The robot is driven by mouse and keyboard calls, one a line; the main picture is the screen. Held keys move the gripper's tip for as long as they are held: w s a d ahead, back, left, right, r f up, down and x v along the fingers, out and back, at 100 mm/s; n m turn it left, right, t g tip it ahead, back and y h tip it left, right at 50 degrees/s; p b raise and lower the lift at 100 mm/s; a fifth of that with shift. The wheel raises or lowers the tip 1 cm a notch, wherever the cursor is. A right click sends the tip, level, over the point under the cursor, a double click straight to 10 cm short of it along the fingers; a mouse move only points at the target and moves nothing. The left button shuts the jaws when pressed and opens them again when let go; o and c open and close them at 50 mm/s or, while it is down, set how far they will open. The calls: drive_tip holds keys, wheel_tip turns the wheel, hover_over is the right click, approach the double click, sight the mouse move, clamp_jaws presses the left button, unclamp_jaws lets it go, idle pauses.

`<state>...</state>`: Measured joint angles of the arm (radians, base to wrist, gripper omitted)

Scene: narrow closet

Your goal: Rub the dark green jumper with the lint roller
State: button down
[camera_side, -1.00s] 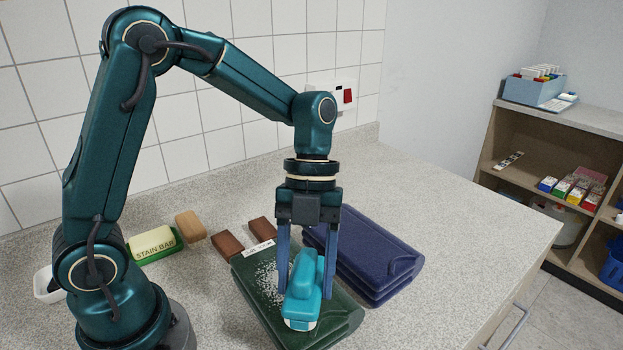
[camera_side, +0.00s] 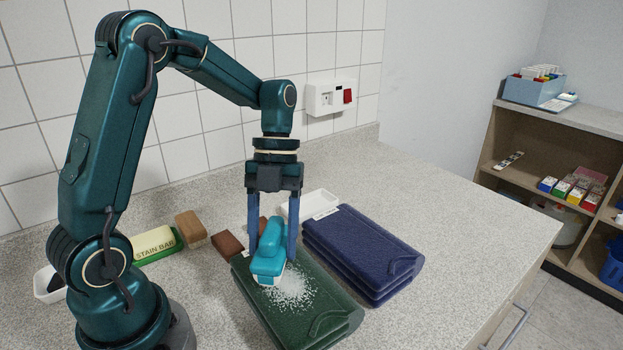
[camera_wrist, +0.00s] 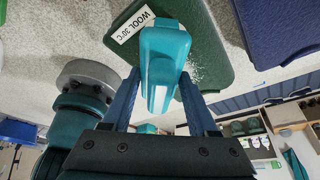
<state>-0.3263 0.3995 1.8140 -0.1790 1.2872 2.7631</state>
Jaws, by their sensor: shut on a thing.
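The dark green jumper (camera_side: 318,315) lies folded on the counter, with a patch of white lint (camera_side: 291,290) on its top. My gripper (camera_side: 272,250) is shut on the teal lint roller (camera_side: 268,262) and holds it over the jumper's back left part, beside the lint. The roller's white underside seems to rest on the jumper, but contact is hard to tell. In the wrist view the lint roller (camera_wrist: 163,60) sits between my fingers, over the green jumper (camera_wrist: 205,55), with a "WOOL 30°C" label (camera_wrist: 131,25) nearby.
A folded navy jumper (camera_side: 362,255) lies close on the right. Behind are a white tray (camera_side: 310,204) and reddish-brown blocks (camera_side: 227,244). A stain bar (camera_side: 155,245) and a tan block (camera_side: 190,229) are at left. The counter's right side is clear.

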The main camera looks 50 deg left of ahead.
drive_tip(key=shift+a, duration=0.85)
drive_tip(key=shift+s+d, duration=0.2)
drive_tip(key=shift+d, duration=5.55)
drive_tip(key=shift+s, duration=0.65)
drive_tip(key=shift+w+a, duration=0.15)
drive_tip(key=shift+a, duration=2.8)
drive_tip(key=shift+w+a, duration=0.1)
drive_tip(key=shift+a, duration=2.8)
drive_tip(key=shift+s+d, duration=0.2)
drive_tip(key=shift+d, duration=5.7)
wheel_tip(320, 180, up, 8)
drive_tip(key=shift+a+r, duration=0.1)
